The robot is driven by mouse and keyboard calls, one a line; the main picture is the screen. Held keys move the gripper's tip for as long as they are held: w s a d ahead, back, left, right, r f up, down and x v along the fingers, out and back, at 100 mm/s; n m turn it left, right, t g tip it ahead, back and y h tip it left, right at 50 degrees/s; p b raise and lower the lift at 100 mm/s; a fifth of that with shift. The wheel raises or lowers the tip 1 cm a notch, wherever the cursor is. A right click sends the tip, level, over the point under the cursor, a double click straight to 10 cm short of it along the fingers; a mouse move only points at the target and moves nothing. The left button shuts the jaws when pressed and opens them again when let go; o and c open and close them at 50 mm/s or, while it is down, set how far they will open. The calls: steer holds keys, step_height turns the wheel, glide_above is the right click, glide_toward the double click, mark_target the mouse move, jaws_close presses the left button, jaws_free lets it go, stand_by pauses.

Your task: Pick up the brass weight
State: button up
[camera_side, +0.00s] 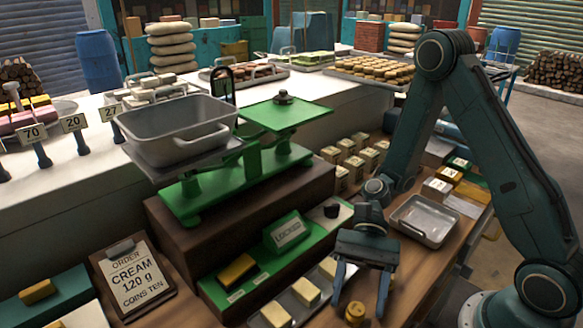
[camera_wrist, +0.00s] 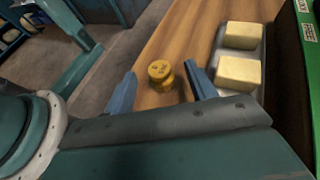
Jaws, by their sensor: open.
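The brass weight (camera_side: 355,312) is a small, knobbed, gold-coloured piece standing upright on the wooden counter near its front edge. My gripper (camera_side: 360,296) points down above it with its fingers spread. In the wrist view the brass weight (camera_wrist: 160,73) shows between the two open fingertips of my gripper (camera_wrist: 160,88), with wood visible on both sides of it. The fingers do not appear to touch it. The jaws hold nothing.
A metal tray with pale blocks (camera_wrist: 240,73) lies close beside the right finger in the wrist view. A green balance scale (camera_side: 230,170) with a grey pan stands on a dark wooden block. An empty metal tray (camera_side: 425,221) lies behind my gripper. An order clipboard (camera_side: 132,278) stands at left.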

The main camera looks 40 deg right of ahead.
steer(key=shift+s+a+f, duration=0.25)
steer(key=shift+s+a, duration=0.05)
steer(key=shift+a, duration=0.2)
steer(key=c, duration=1.2)
steer(key=shift+r, duration=0.2)
step_height(320, 180, up, 10)
steer(key=shift+f, duration=0.2)
stand_by(0.4)
